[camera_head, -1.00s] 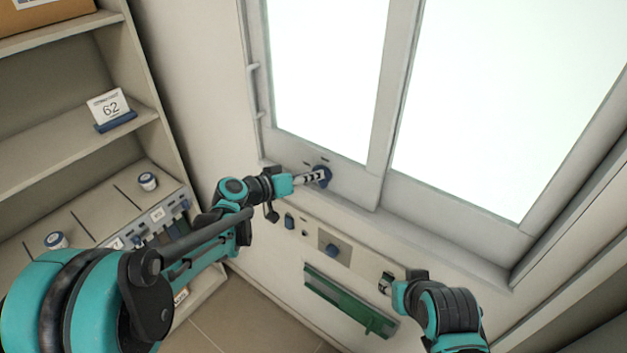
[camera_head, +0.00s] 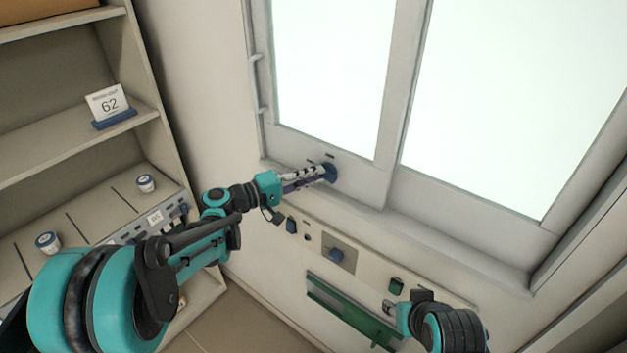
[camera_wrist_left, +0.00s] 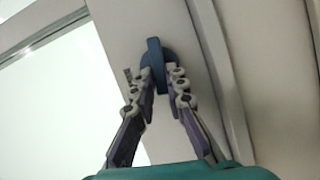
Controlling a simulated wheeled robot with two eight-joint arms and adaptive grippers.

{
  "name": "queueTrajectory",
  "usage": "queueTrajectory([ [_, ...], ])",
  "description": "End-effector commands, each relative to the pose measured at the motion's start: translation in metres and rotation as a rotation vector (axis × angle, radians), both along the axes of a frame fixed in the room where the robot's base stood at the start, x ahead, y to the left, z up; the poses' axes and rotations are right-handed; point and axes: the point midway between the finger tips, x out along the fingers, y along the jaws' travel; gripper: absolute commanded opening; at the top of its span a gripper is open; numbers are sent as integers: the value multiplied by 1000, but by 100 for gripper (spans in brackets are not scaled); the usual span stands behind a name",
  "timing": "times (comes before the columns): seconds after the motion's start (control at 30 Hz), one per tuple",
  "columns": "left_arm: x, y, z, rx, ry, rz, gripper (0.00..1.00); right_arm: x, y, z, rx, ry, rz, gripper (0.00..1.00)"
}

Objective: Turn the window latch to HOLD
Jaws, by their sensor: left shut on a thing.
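The window latch is a dark blue round knob (camera_head: 331,171) on the lower frame of the left window pane. It also shows in the left wrist view (camera_wrist_left: 155,50), with a raised bar running nearly up and down in that picture. My left gripper (camera_head: 323,174) reaches it from the left. Its two fingers (camera_wrist_left: 161,78) are shut on the bar, one on each side. Small marks sit by the latch, too small to read. My right gripper (camera_head: 389,307) is low at the right, apart from the latch, and its fingers are too small to judge.
A green tray (camera_head: 340,305) is below, close to my right gripper.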

Motion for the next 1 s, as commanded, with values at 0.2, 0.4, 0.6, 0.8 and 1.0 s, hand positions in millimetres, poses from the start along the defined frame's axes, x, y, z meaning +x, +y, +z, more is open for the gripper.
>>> queueTrajectory([
  [0.2, 0, 1, -4, -83, 60, 2, 0, 0, 0, -10, 0, 0, 0, 40],
  [0.4, 1, 1, -4, -121, 89, 2, 0, 0, 0, -13, 0, 0, 0, 40],
  [0.6, 1, 1, -4, -132, 97, 2, 0, 0, 0, -14, 0, 0, 0, 40],
  [0.8, 0, 0, -4, -132, 97, 2, 0, 0, 0, -14, 0, 0, 0, 40],
  [1.0, 0, 0, -4, -131, 97, 1, 34, 0, 0, -14, 0, 0, 0, 40],
])
